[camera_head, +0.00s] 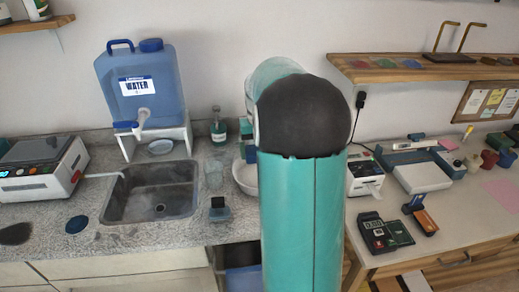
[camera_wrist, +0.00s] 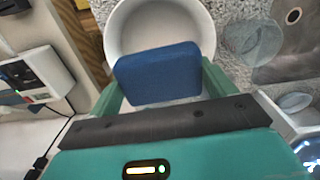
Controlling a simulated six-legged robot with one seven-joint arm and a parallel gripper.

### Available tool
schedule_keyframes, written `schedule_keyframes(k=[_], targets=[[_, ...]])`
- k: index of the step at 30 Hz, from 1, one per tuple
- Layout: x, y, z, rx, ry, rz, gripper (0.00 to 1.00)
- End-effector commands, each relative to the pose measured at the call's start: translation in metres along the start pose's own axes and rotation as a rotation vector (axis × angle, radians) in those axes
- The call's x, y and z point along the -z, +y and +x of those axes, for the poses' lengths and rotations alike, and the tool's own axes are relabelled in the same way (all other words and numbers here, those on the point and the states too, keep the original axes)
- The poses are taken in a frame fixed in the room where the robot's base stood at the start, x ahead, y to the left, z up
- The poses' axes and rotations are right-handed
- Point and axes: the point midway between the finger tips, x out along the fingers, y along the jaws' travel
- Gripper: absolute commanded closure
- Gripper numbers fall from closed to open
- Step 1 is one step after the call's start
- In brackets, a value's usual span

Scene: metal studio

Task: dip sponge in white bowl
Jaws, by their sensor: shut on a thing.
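My gripper (camera_wrist: 160,80) is shut on a blue sponge (camera_wrist: 158,72), with a green finger on each side of it. In the wrist view the sponge overlaps the near part of the white bowl (camera_wrist: 115,30), and the bowl's far inside looks empty. How high the sponge is above the bowl I cannot tell. In the head view the bowl (camera_head: 243,181) stands on the counter, partly hidden behind my arm. A small blue patch above it may be the sponge. My gripper is mostly hidden there.
Left of the bowl are a clear glass (camera_head: 214,174), a green bottle (camera_head: 218,130) and a sink (camera_head: 152,193). A blue water jug (camera_head: 143,85) stands on a white stand behind the sink. A white device (camera_head: 364,176) is on the wooden table at right.

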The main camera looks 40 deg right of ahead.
Motion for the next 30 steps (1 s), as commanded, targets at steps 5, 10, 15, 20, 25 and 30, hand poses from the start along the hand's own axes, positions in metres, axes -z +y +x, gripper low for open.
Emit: schedule_keyframes(k=[5,10,15,20,25,30], targets=[[0.001,0.000,-0.006,0.000,0.003,0.000,0.42],[0.000,0.000,-0.021,-0.001,0.003,0.000,0.42],[0.001,0.000,-0.036,0.000,0.002,0.000,0.42],[0.000,0.000,-0.040,0.000,0.000,0.000,0.42],[0.000,0.000,-0.040,0.000,0.000,0.000,0.42],[0.000,0.000,-0.040,0.000,0.000,0.000,0.42]])
